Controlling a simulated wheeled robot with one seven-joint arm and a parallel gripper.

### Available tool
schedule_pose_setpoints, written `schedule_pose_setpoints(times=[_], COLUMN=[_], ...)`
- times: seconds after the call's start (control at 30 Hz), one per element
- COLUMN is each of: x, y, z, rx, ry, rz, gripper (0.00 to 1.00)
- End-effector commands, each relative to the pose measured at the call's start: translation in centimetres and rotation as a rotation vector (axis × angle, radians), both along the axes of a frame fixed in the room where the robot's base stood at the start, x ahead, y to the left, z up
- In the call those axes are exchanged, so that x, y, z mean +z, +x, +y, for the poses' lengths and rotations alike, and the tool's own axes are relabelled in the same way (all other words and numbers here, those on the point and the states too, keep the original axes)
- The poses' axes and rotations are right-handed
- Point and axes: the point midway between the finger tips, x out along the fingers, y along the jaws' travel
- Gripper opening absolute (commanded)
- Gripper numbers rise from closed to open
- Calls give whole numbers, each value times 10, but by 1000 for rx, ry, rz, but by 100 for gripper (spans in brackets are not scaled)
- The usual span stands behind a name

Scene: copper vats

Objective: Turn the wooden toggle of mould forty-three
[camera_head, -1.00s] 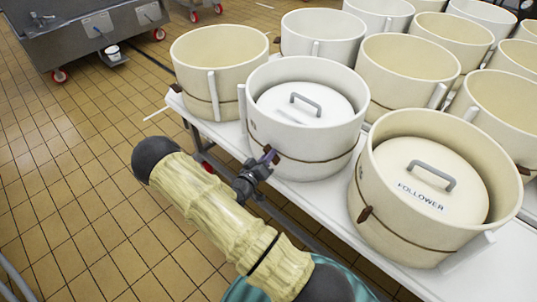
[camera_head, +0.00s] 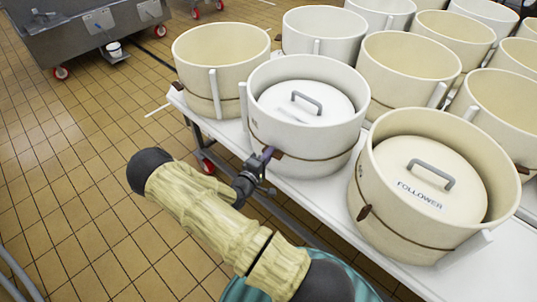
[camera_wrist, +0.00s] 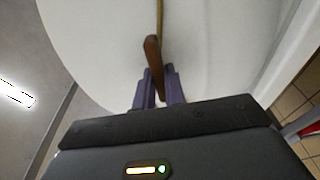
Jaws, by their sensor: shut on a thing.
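The wooden toggle (camera_head: 277,154) sits on the cord around a white mould (camera_head: 318,140) at the near edge of the table. My gripper (camera_head: 266,156) reaches it from the front left. In the wrist view the brown toggle (camera_wrist: 153,55) stands nearly upright in the picture, in line with the cord, its lower end between the two purple fingers of my gripper (camera_wrist: 159,88). The fingers are shut on it. The mould's wall (camera_wrist: 215,45) fills the view behind. A dark marking on the mould beside the toggle is too small to read.
A cream mould (camera_head: 440,240) with a lid marked FOLLOWER and its own toggle stands to the right. Another cream mould (camera_head: 205,100) stands behind left. Several more fill the white table (camera_head: 320,188). A steel vat (camera_head: 80,30) on wheels stands far left. The tiled floor at left is clear.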

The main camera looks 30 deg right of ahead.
Motion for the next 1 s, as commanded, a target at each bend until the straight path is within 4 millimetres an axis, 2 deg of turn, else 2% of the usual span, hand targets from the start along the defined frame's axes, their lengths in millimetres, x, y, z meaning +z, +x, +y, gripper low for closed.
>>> schedule_pose_setpoints(times=[0.57, 0.6, 0.67, 0.7, 1.0], x=[-2, -2, -2, -2, -1], y=[0, 0, 0, 0, -1], z=[1, 1, 1, 1, 2], rx=[2, 2, 2, 2, 1], ry=[-20, -20, -20, -20, -21], rz=[39, 39, 39, 38, 35], gripper=[0, 20, 31, 34, 34])
